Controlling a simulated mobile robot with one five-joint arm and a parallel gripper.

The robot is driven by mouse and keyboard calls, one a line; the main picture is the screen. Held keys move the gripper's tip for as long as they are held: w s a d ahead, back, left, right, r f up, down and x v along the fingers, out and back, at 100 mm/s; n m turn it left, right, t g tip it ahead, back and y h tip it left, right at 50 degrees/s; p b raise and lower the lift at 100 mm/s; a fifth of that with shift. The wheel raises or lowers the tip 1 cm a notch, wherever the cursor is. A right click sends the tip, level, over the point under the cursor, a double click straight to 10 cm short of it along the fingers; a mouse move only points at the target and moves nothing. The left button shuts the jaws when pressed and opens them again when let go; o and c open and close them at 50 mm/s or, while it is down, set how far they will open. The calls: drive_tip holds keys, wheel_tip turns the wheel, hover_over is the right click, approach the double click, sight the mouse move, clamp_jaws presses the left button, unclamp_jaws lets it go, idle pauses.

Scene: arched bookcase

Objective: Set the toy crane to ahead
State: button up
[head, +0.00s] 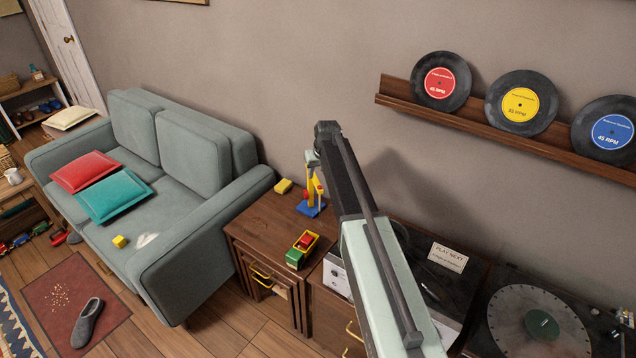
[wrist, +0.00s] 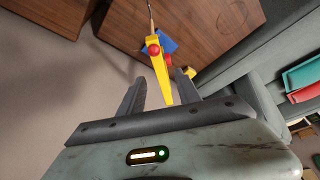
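The toy crane (head: 313,192) stands upright on the wooden cabinet beside the sofa. It has a blue base, a yellow mast and red parts. In the wrist view the crane's yellow part (wrist: 159,72) runs between the fingers of my gripper (wrist: 160,78), with a red knob and the blue base beyond. My gripper is open, with gaps on both sides of the yellow part. In the head view my arm hides the fingers and part of the crane's top. I cannot tell which way the crane's arm points.
On the cabinet (head: 262,222) lie a yellow block (head: 284,186) and a toy truck (head: 302,249). The sofa (head: 190,200) is close on the left. A turntable (head: 540,322) and a sign (head: 449,257) are at right. Records stand on a wall ledge (head: 480,122).

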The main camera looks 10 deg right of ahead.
sight(317, 181)
drive_tip(key=b+x, duration=0.4)
drive_tip(key=x, duration=0.2)
drive_tip(key=shift+s+r, duration=0.1)
drive_tip(key=shift+r, duration=0.1)
drive_tip(key=shift+c, duration=0.3)
clamp_jaws()
drive_tip(key=shift+d, duration=0.1)
idle(0.6)
